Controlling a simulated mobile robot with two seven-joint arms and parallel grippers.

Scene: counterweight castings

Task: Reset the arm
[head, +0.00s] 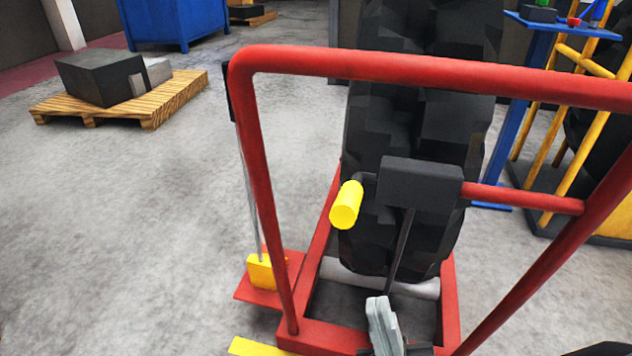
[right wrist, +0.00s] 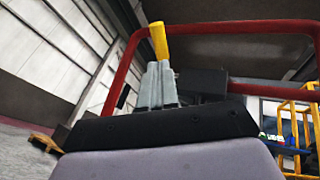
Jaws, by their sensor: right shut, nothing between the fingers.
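My right gripper (head: 378,302) is at the bottom centre of the head view, in front of the red frame's (head: 440,68) lower part. Its grey fingers are together and hold nothing. They show upright in the right wrist view (right wrist: 158,72). A yellow cylindrical handle (head: 346,205) sticks out on a dark crank beside a dark box (head: 420,184) on the frame. The handle is above the fingertips in the head view. In the right wrist view the handle (right wrist: 159,42) appears just above the fingertips; whether they touch is unclear there. My left gripper is not in view.
A large black tyre (head: 400,100) stands inside the red frame. A wooden pallet (head: 165,103) with a dark block (head: 100,76) lies at the left, a blue bin (head: 175,22) behind it. Blue and yellow stands are at the right. Grey floor (head: 130,230) at the left is clear.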

